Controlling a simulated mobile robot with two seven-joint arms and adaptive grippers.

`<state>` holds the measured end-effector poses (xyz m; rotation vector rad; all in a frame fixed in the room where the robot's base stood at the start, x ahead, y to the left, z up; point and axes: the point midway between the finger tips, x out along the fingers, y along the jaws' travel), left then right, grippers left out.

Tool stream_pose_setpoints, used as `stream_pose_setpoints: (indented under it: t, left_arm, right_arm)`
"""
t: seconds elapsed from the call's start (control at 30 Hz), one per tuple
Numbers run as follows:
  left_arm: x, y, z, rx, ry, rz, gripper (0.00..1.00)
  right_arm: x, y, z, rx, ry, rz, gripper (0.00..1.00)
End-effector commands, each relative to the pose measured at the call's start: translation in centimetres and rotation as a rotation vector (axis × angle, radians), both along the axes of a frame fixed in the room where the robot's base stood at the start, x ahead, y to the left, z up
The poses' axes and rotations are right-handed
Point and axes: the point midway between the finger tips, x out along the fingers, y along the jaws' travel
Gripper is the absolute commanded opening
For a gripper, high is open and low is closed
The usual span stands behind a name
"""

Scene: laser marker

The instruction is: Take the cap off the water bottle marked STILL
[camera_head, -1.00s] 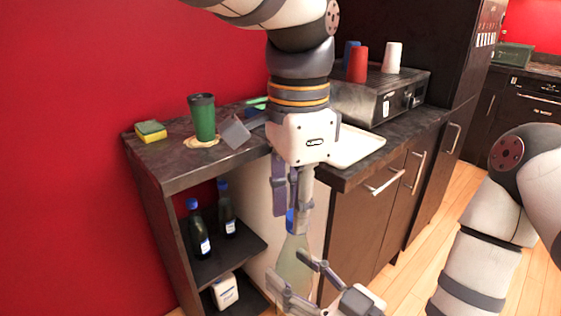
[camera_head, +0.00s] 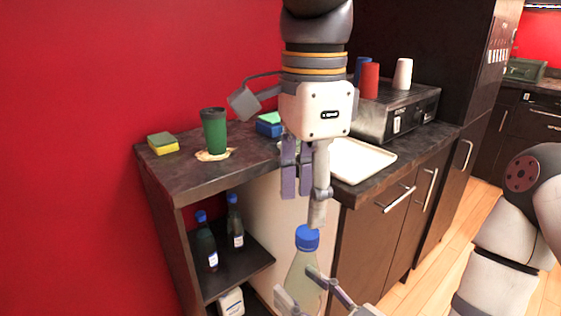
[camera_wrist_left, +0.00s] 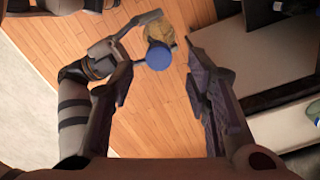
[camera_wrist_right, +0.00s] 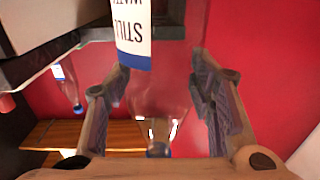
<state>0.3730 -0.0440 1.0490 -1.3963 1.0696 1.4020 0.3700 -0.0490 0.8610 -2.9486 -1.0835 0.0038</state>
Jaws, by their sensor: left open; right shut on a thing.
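The clear, greenish bottle (camera_head: 303,268) is held upright below my left gripper, with its blue cap (camera_head: 307,237) on top. In the right wrist view its label (camera_wrist_right: 132,32) reads STILL and appears upside down. My right gripper (camera_head: 312,290) is shut on the bottle's body; its fingers flank the bottle in the right wrist view (camera_wrist_right: 160,85). My left gripper (camera_head: 303,208) is open and empty, pointing down just above the cap. In the left wrist view the cap (camera_wrist_left: 159,55) shows beyond the fingertips, between the two fingers.
Two dark bottles (camera_head: 206,245) with blue caps stand on the shelf at left. A green cup (camera_head: 214,132), a sponge (camera_head: 163,143) and a white tray (camera_head: 358,160) are on the counter (camera_head: 185,180). Cabinet doors (camera_head: 375,235) lie close behind the held bottle.

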Motion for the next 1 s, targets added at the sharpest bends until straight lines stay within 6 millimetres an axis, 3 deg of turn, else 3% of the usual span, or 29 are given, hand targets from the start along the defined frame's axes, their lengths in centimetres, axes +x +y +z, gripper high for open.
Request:
stream_pose_setpoints:
  t: [0.07,0.3,0.4,0.53,0.8,1.0]
  left_arm:
    - [-0.3,-0.3,0.1,0.001,0.016,-0.143,0.44]
    - [-0.5,-0.8,2.0,-0.004,0.029,-0.922,0.44]
    - [-0.1,-0.7,2.7,-0.004,0.019,-1.101,0.44]
    - [0.0,-0.5,1.9,-0.001,0.017,-1.176,0.44]
    - [0.0,-0.4,-3.3,-0.002,0.018,-1.173,0.44]
    - [0.0,-0.5,-5.0,0.0,0.015,-1.172,0.44]
  right_arm:
    - [0.0,0.0,0.1,0.001,-0.002,0.0,0.0]
    - [0.0,0.0,0.1,0.001,-0.002,-0.001,0.0]
    - [0.0,0.0,0.1,0.001,-0.002,-0.001,0.0]
    - [0.0,0.0,0.1,0.001,-0.002,-0.001,0.0]
    - [0.0,0.0,0.0,0.001,-0.002,-0.001,0.0]
    - [0.0,0.0,0.1,0.001,-0.002,-0.001,0.0]
